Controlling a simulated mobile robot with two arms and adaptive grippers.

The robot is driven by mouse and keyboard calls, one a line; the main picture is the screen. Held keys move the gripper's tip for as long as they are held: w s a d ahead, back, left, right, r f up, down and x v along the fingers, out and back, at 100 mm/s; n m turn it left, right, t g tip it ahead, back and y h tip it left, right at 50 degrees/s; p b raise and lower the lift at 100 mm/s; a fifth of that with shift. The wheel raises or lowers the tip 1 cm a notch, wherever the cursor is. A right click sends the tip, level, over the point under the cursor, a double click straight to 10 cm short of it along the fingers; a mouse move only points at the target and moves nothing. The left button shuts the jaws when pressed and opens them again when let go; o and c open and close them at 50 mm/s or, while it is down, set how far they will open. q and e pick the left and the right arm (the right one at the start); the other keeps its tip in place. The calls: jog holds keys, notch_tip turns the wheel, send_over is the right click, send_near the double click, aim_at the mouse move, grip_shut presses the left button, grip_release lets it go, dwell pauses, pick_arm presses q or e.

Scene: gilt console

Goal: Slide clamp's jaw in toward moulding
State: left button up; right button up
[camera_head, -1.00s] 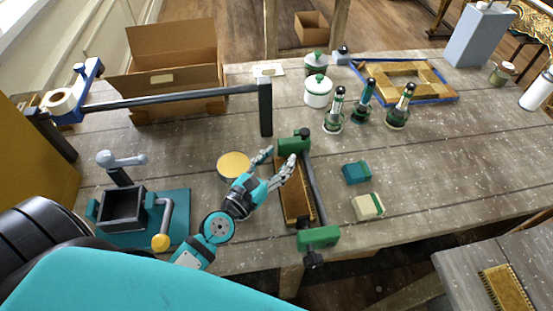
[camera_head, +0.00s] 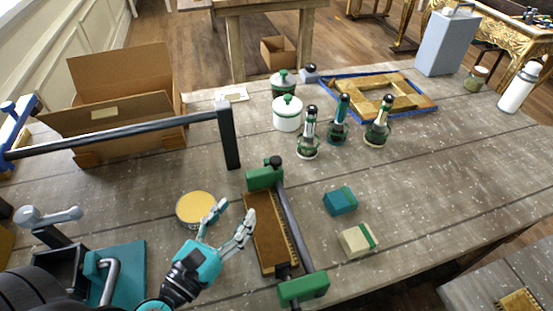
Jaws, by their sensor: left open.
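A bar clamp with a dark bar (camera_head: 289,213) lies on the grey plank table, its green far jaw (camera_head: 264,177) at the top and its green near jaw (camera_head: 303,288) toward the table's front edge. A brown moulding (camera_head: 266,232) with a gilt toothed edge lies between the jaws, left of the bar. The far jaw sits close against the moulding's far end; I cannot tell whether they touch. The near jaw is close to its other end. My left gripper (camera_head: 236,211) is open and empty, its fingers just left of the moulding. My right gripper is out of view.
A round tin with yellow contents (camera_head: 195,208) stands just left of my left gripper. A teal block (camera_head: 340,201) and a cream block (camera_head: 357,239) lie right of the clamp. Bottles (camera_head: 308,135) and a white jar (camera_head: 287,114) stand behind. A long dark bar (camera_head: 120,133) is at left.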

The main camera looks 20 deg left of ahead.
pick_arm(q)
jog(key=w+r+p, duration=0.1)
jog(key=p, duration=0.4)
send_near(274, 162)
jog(key=shift+w+r, duration=0.2)
jog(key=shift+w, duration=0.2)
jog(key=w, duration=0.3)
jog(key=w+d+p, duration=0.1)
jog(key=w, duration=0.2)
jog(key=w+d+p, duration=0.1)
jog(key=w, duration=0.2)
jog(key=shift+f, duration=0.25)
jog(key=shift+w+f, duration=0.1)
jog(key=shift+w, duration=0.35)
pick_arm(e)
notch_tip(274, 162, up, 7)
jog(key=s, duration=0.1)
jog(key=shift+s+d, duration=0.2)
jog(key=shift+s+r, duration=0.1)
